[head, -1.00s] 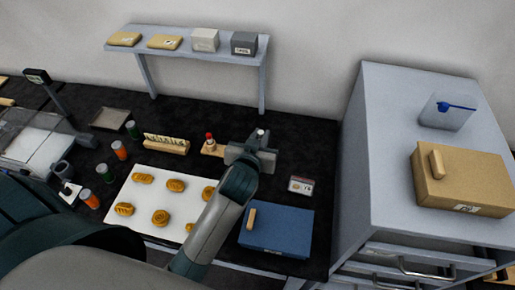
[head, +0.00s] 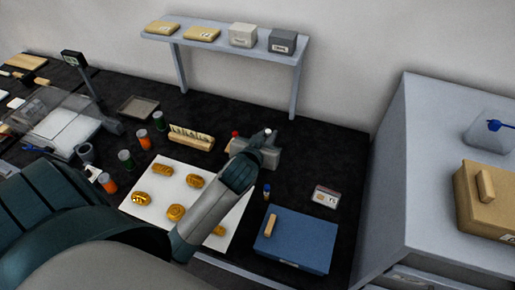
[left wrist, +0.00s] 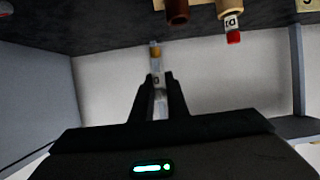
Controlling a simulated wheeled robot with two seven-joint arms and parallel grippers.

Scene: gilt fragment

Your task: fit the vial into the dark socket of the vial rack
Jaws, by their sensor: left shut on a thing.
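My left gripper (left wrist: 160,86) is shut on a clear vial (left wrist: 155,65) with an orange-brown band, seen between its fingers in the left wrist view. In the head view the gripper (head: 266,143) is beside the vial rack, with a small pale tip showing above it. Most of the rack is hidden behind the gripper there; a red cap (head: 235,134) shows. The left wrist view shows a dark brown socket (left wrist: 177,10) and a light socket (left wrist: 229,10) holding a red-capped vial (left wrist: 233,33). The held vial is apart from both. My right gripper is out of view.
A white board (head: 151,215) with several golden pieces lies in front, under my left arm. A blue box (head: 295,242), a small bottle (head: 266,191) and a labelled card (head: 326,196) are to the right. A wooden holder (head: 190,139) stands left of the gripper. A shelf (head: 215,47) is behind.

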